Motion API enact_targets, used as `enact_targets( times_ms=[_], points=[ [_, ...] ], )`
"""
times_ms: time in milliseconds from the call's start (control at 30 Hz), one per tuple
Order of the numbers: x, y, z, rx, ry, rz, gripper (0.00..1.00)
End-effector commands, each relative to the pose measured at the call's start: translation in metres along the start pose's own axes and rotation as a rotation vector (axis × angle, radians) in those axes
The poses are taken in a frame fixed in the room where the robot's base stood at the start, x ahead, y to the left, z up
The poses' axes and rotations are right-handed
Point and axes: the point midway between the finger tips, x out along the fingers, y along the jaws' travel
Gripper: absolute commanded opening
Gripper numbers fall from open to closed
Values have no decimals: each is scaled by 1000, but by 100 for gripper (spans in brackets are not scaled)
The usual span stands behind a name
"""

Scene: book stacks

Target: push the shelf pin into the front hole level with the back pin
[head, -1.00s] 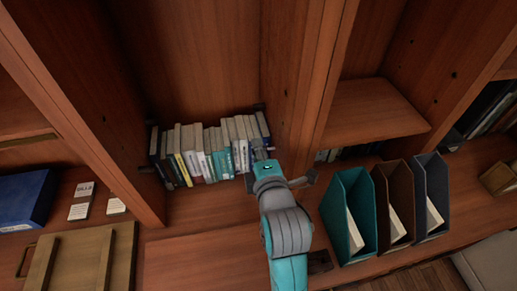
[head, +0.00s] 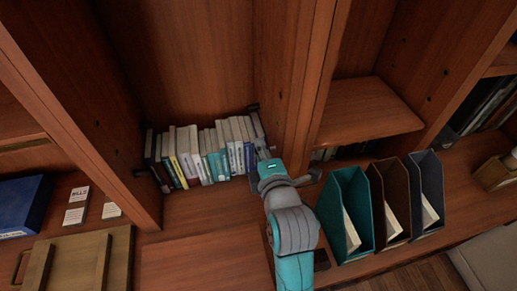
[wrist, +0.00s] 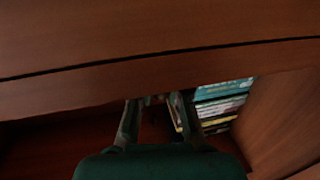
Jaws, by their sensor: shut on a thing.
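My gripper (head: 263,150) is at the lower right of the open bookcase bay, close to the right side panel (head: 290,75) and in front of the row's right end. In the wrist view my gripper's fingers (wrist: 157,106) reach under a wooden edge. It is shut on the shelf pin, which is too small and dark to make out between the fingers. A small dark peg, which looks like the back pin (head: 253,107), sticks out near the back of the right panel. The front hole is not clearly visible; the arm and fingers cover that area.
A row of books (head: 205,155) fills the bay's back, left of my gripper; some show in the wrist view (wrist: 220,105). Three file holders (head: 390,205) stand at right. A wooden board (head: 85,262) and blue box (head: 22,205) lie at left. The ledge before the books is clear.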

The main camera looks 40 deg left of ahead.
Motion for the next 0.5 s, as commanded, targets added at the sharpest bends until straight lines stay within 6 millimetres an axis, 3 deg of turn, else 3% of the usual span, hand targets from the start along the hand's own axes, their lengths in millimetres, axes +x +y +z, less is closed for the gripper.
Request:
enact_targets(
  times_ms=[500],
  points=[
    [0,0,11,0,-1,0,0]
  ],
)
